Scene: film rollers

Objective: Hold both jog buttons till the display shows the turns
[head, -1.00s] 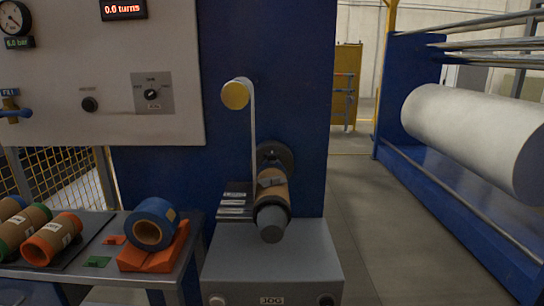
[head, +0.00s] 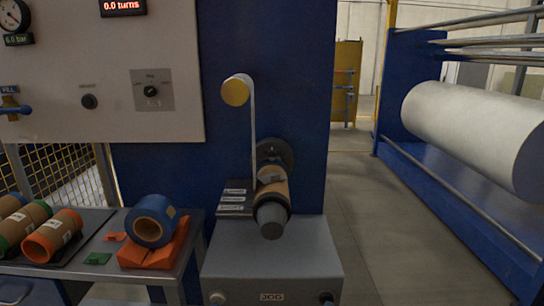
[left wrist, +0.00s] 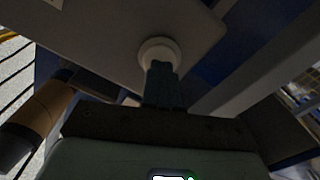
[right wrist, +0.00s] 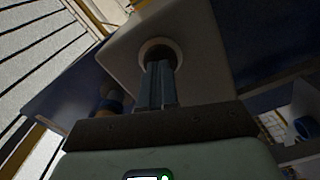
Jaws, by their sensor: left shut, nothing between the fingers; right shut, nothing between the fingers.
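The red-lit display (head: 123,5) at the top left of the head view reads 0.0 turns. The grey winder box has a JOG label (head: 271,297), with a left jog button (head: 217,299) and a right jog button (head: 326,298) on its front. My left gripper (left wrist: 163,72) is shut and empty, its fingertips at a pale round button (left wrist: 160,50). My right gripper (right wrist: 158,72) is shut and empty, its tips at a ringed round button (right wrist: 158,50). I cannot tell whether either button is pressed in.
A cardboard core (head: 271,190) sits on the winder shaft, with a film strip (head: 253,130) running down from a yellow-ended roller (head: 236,91). A side table at left holds a blue roll (head: 151,221) on an orange cradle (head: 160,252) and several cores. The floor (head: 365,220) at right is clear.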

